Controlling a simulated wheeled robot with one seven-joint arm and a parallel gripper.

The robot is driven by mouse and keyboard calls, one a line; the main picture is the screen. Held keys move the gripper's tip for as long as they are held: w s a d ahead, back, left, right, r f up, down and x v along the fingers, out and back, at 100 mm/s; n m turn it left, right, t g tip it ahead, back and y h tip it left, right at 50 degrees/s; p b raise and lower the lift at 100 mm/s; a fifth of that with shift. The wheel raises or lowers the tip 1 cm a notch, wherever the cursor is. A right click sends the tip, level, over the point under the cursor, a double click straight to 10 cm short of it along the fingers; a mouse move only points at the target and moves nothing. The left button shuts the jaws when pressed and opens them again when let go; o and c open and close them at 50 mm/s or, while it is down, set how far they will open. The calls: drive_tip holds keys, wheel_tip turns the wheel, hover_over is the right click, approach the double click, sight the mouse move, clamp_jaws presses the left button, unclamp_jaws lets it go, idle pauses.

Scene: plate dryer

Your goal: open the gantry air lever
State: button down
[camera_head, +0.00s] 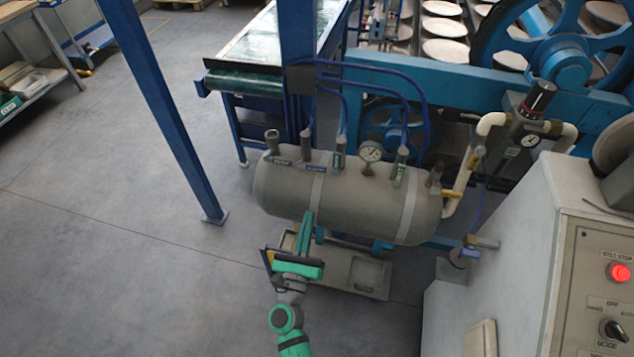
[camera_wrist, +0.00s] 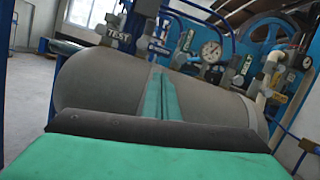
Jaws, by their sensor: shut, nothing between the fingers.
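A grey air tank (camera_head: 335,200) lies on its side in the head view, with several valves and small labels along its top. The wrist view also shows the tank (camera_wrist: 100,85), with a valve labelled TEST (camera_wrist: 118,33). A green-labelled valve (camera_wrist: 187,38) and another green-labelled valve (camera_wrist: 242,68) stand farther right; their words are too small to read, so I cannot tell which is the gantry air lever. My green gripper (camera_head: 308,217) is shut and empty in front of the tank, below the valves. Its fingers (camera_wrist: 161,95) point toward the tank's top in the wrist view.
A pressure gauge (camera_head: 371,152) stands among the valves, with blue hoses (camera_head: 425,100) behind. A blue post (camera_head: 170,120) stands left of the tank. A control cabinet (camera_head: 500,270) is at the right. Open floor (camera_head: 120,270) lies to the left.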

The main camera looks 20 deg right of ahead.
sight(318, 189)
drive_tip(key=shift+w+d+r+m+g+h, duration=0.15)
drive_tip(key=shift+w+d+r+m, duration=0.3)
drive_tip(key=shift+w+d, duration=0.95)
drive_tip(key=shift+w+d+r+m+g+h, duration=0.1)
drive_tip(key=shift+w+d+r+m, duration=0.55)
drive_tip(key=shift+w, duration=1.4)
drive_tip(key=shift+w+d+r+m+g+h, duration=0.15)
drive_tip(key=shift+w+d+r+m, duration=0.15)
drive_tip(key=shift+w+d, duration=1.15)
drive_tip(key=shift+w+a, duration=0.3)
drive_tip(key=shift+r+n, duration=0.1)
drive_tip(key=shift+n, duration=0.2)
